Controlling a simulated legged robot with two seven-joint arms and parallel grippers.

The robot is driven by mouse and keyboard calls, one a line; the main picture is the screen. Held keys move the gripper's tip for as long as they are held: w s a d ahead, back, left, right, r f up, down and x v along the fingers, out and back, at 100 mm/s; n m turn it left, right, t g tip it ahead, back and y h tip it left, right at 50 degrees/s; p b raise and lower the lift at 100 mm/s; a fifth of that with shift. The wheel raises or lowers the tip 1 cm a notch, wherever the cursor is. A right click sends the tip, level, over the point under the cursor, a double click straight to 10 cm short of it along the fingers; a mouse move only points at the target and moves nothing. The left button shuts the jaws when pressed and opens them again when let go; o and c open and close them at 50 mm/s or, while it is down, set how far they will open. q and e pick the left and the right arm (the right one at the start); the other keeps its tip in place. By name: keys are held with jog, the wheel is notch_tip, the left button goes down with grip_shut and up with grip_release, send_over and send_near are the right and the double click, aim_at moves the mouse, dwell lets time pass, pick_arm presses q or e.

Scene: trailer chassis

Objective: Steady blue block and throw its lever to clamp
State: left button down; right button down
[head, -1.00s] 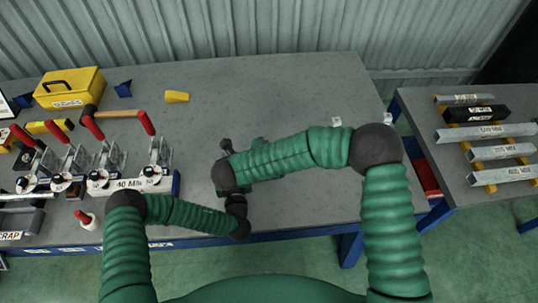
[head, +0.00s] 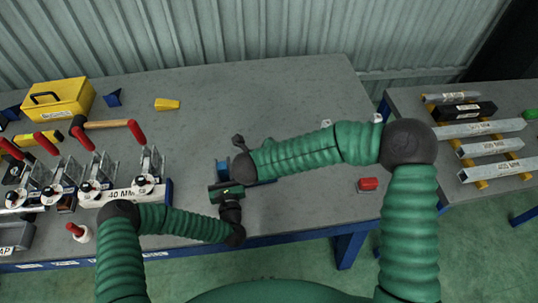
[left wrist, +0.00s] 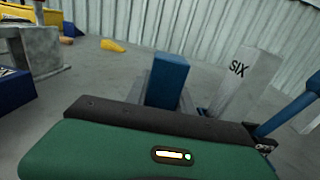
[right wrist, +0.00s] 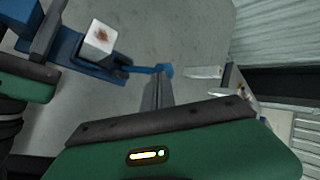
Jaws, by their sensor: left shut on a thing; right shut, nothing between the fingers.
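The blue block (head: 222,168) is at the middle of the bench and also stands up in the left wrist view (left wrist: 168,78). My left gripper (head: 226,188) is shut on it; the exact finger contact is partly hidden. A pale piece marked SIX (left wrist: 246,80) stands beside the block. A blue lever with a rounded end (right wrist: 150,69) extends from the blue fixture, beside a white block with a brown spot (right wrist: 98,38). My right gripper (right wrist: 157,92) is shut and empty, its fingertips near the lever's end; I cannot tell whether they touch. My right forearm hides part of the fixture in the head view.
Toggle clamps with red handles (head: 92,175), a mallet (head: 108,125) and a yellow toolbox (head: 60,99) are on the left. A side table with metal bars (head: 480,129) is at right.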

pick_arm(q)
jog(key=shift+d, duration=0.15)
pick_arm(e)
jog(key=d+f+m+g+y, duration=0.1)
jog(key=d+f+m+y, duration=0.1)
jog(key=d+f+y, duration=0.2)
jog(key=w+d+y, duration=0.1)
jog(key=d+y, duration=0.1)
jog(key=shift+g+y, duration=0.3)
dwell(0.4)
jog(key=s+a+v, duration=0.1)
jog(key=v, duration=1.2)
jog(key=shift+s+a, duration=0.2)
jog(key=shift+s, duration=0.05)
